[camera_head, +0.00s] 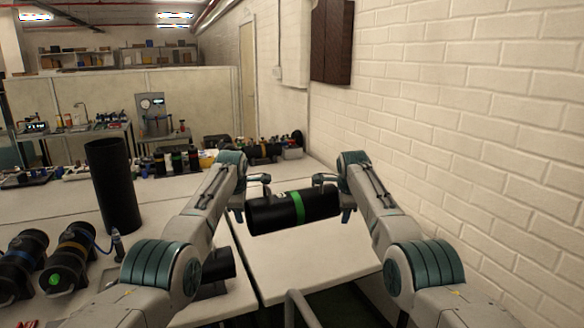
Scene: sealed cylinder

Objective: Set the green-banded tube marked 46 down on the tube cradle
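The green-banded tube (278,214) is a thick black cylinder with one bright green band. It lies about level, its right end slightly higher, and appears held above the white table between my two arms. A small pale mark shows on it, too small to read. My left gripper (252,196) has its fingers around the tube's left part. My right gripper (332,195) has its fingers around its right part. Both seem shut on it. A dark object (218,264), possibly the tube cradle, is partly hidden behind my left arm; I cannot tell its shape.
A tall black open cylinder (114,185) stands upright on the left table. Blue-banded (24,262) and orange-banded (68,258) tubes lie at the near left. A brick wall (460,110) bounds the right. The white tabletop (300,262) below the held tube looks clear.

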